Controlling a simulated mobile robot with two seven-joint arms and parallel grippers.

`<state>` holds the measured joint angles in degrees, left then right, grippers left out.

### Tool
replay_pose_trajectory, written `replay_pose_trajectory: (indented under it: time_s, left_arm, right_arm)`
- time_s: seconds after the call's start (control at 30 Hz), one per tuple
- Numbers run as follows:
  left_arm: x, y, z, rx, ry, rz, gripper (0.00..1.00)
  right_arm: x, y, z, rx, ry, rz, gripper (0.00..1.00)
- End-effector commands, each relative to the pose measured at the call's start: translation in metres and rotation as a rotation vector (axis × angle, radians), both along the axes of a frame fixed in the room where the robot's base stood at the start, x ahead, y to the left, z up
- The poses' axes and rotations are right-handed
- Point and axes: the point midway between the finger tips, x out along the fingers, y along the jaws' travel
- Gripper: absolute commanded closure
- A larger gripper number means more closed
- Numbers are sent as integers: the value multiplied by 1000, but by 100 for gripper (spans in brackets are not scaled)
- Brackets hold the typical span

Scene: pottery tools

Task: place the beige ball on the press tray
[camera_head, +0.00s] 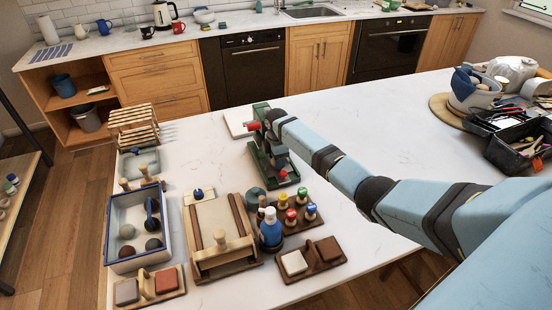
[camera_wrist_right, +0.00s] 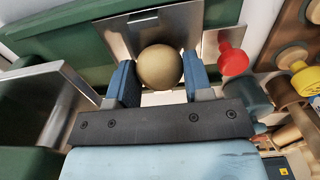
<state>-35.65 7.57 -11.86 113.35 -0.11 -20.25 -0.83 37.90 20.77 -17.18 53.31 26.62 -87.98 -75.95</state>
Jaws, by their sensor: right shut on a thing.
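The beige ball (camera_wrist_right: 160,68) is between the two blue fingers of my right gripper (camera_wrist_right: 156,84), which is shut on it. In the wrist view, a grey metal plate (camera_wrist_right: 118,34), which looks like the press tray, lies behind the ball on the green press (camera_wrist_right: 60,45). I cannot tell whether the ball touches the plate. In the head view the green press (camera_head: 262,160) stands mid-table, with my right gripper (camera_head: 279,160) over it. The ball is hidden there. My left gripper is not in view.
A red knob (camera_wrist_right: 233,60) is close to the right finger. A blue-rimmed box (camera_head: 118,222) with several balls, a wooden board (camera_head: 220,240), a blue bottle (camera_head: 271,230) and a rack of coloured-top tools (camera_head: 304,220) stand in front.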

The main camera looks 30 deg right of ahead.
Motion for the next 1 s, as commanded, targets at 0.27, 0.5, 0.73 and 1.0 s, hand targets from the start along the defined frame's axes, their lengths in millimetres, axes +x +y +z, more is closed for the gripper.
replay_pose_trajectory:
  time_s: [0.27,0.5,0.73,1.0]
  left_arm:
    - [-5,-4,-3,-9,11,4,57]
    - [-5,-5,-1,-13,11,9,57]
    - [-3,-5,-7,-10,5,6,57]
    - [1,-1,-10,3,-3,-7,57]
  right_arm:
    - [0,1,-2,0,0,1,28]
    - [0,0,4,0,-1,0,28]
    - [1,0,37,0,-4,1,28]
    - [1,0,72,0,-1,0,28]
